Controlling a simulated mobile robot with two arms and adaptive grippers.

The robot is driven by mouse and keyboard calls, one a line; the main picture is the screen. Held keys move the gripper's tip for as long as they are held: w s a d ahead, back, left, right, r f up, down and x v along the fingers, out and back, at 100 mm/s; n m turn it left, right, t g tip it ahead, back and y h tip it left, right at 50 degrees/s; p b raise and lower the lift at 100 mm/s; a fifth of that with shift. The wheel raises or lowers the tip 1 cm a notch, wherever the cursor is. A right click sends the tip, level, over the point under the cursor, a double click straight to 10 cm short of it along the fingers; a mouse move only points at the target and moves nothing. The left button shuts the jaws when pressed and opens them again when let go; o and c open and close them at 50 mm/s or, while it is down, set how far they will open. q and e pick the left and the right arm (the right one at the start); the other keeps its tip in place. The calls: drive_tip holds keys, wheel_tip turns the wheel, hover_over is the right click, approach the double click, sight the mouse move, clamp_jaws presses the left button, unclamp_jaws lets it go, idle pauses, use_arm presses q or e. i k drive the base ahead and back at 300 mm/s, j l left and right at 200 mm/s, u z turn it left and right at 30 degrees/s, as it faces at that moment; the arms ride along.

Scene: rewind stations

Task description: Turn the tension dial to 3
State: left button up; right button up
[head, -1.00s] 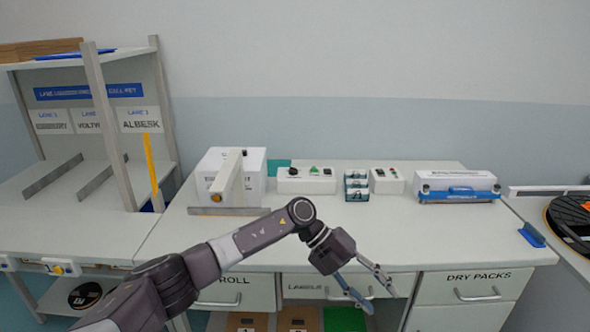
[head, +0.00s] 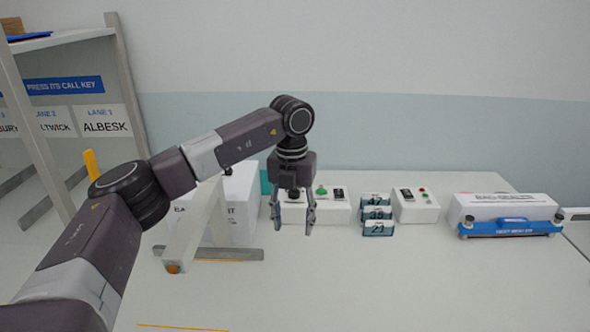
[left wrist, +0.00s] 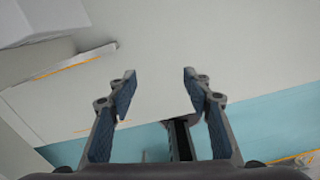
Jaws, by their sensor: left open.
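A white control box (head: 328,208) stands at the back of the bench, with a green button (head: 321,190) and a dark display on its top. A dark round knob, which looks like the tension dial (head: 293,195), is at its left end, partly hidden behind my gripper; its setting cannot be read. My left gripper (head: 294,230) hangs fingers down in front of this end, open and apart from the box as far as I can tell. In the left wrist view the open jaws (left wrist: 158,78) have nothing between them, and the dial does not show. My right gripper is not in view.
A white machine with a lever arm (head: 195,225) stands left of the gripper. Numbered holders (head: 377,228), a second control box (head: 415,205) and a white-and-blue sealer (head: 508,215) stand to the right. The front of the bench (head: 330,285) is clear.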

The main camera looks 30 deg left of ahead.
sight(295, 194)
drive_tip(key=i+j, duration=0.25)
drive_tip(key=i, duration=0.15)
drive_tip(key=i+j, duration=0.3)
drive_tip(key=i, duration=0.05)
